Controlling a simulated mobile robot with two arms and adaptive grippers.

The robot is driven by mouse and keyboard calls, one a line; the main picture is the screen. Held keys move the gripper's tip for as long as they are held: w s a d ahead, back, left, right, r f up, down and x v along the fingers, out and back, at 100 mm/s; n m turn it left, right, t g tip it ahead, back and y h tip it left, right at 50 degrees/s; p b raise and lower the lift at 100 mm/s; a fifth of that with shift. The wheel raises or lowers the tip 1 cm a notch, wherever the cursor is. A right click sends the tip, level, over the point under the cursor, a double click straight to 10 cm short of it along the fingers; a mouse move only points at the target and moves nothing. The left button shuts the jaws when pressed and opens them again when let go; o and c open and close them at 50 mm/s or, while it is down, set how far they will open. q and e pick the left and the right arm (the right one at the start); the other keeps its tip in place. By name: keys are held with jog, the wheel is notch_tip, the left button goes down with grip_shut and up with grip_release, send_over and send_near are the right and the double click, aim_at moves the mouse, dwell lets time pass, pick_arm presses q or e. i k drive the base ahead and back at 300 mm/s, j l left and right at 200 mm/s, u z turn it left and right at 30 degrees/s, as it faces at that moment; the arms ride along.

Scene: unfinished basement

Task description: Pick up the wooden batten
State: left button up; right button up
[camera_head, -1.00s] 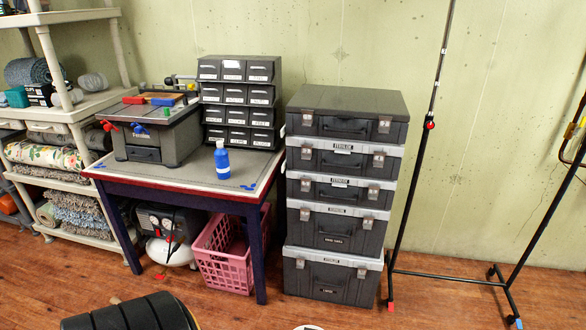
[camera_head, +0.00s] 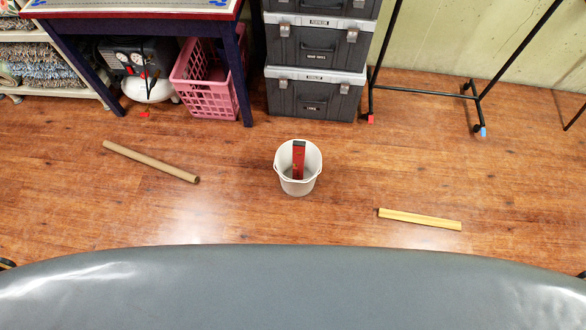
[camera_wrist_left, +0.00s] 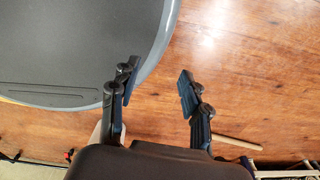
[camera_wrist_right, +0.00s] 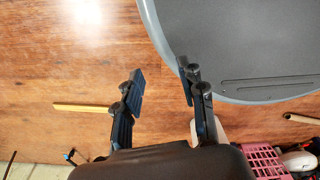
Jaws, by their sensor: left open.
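The wooden batten (camera_head: 420,219) is a short, straight, pale yellow piece lying on the floor at the right of the head view. It also shows in the right wrist view (camera_wrist_right: 80,108), left of the fingers and on the floor well beyond them. My right gripper (camera_wrist_right: 162,82) is open, with nothing between its fingers. My left gripper (camera_wrist_left: 158,88) is open and empty too, above bare floor. Neither gripper touches the batten, and neither shows clearly in the head view.
A brown tube (camera_head: 151,161) lies on the floor at left. A white bucket (camera_head: 298,187) holding a red item stands at centre. Behind are a pink basket (camera_head: 209,75), stacked grey cases (camera_head: 315,95) and a black stand (camera_head: 420,88). Floor around the batten is clear.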

aim_at(398, 215)
jog(key=z, duration=1.65)
